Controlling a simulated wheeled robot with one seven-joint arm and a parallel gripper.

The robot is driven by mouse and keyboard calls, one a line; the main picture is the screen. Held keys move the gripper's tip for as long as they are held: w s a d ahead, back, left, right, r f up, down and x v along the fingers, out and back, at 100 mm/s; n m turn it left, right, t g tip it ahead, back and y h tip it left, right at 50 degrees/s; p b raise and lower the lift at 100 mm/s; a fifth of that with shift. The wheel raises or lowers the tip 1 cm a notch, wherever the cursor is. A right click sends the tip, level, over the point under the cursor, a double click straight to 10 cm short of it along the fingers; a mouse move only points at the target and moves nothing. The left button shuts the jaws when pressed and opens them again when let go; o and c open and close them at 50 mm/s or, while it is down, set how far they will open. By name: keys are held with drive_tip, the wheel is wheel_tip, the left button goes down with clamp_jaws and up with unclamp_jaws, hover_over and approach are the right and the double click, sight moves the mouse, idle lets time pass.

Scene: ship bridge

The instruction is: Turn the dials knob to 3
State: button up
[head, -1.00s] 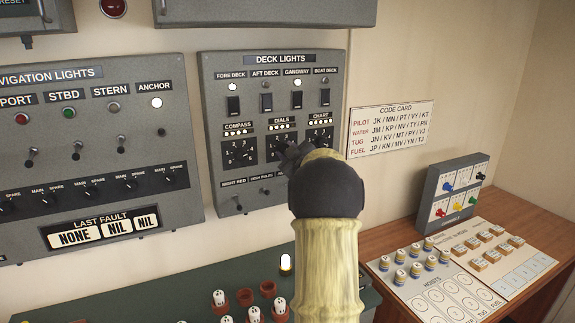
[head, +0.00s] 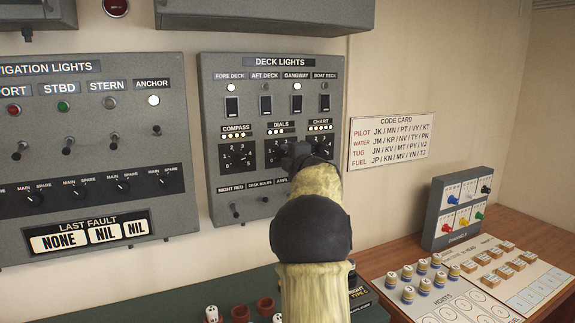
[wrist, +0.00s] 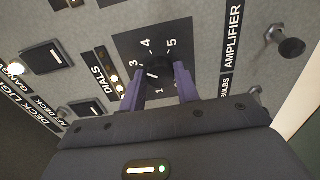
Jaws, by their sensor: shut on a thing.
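The dials knob (wrist: 152,72) is a small dark round knob with a white mark, on a black square plate with white numbers. It sits under the DIALS label (head: 281,125) on the grey deck lights panel (head: 215,185). In the wrist view my gripper (wrist: 158,81) has its two purple fingers on either side of the knob, shut on it. The 1, 3, 4 and 5 show; the 2 is hidden by a finger. The white mark lies toward the left, near the 3 side; its exact setting is unclear. In the head view my gripper covers the knob.
The compass knob (head: 238,156) is left of the dials knob; the chart knob (head: 321,146) is right, partly behind my arm. Toggle switches stick out below, one being the amplifier switch (wrist: 290,47). A desk with small pieces (head: 420,267) lies below right.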

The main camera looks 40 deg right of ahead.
drive_tip(key=shift+f+n+b, duration=0.15)
drive_tip(key=shift+n+b, duration=0.3)
drive_tip(key=shift+n, duration=0.45)
drive_tip(key=o, duration=1)
drive_tip(key=shift+c, duration=0.2)
drive_tip(key=shift+s, duration=0.1)
drive_tip(key=b+v, duration=0.4)
drive_tip(key=v, duration=1.3)
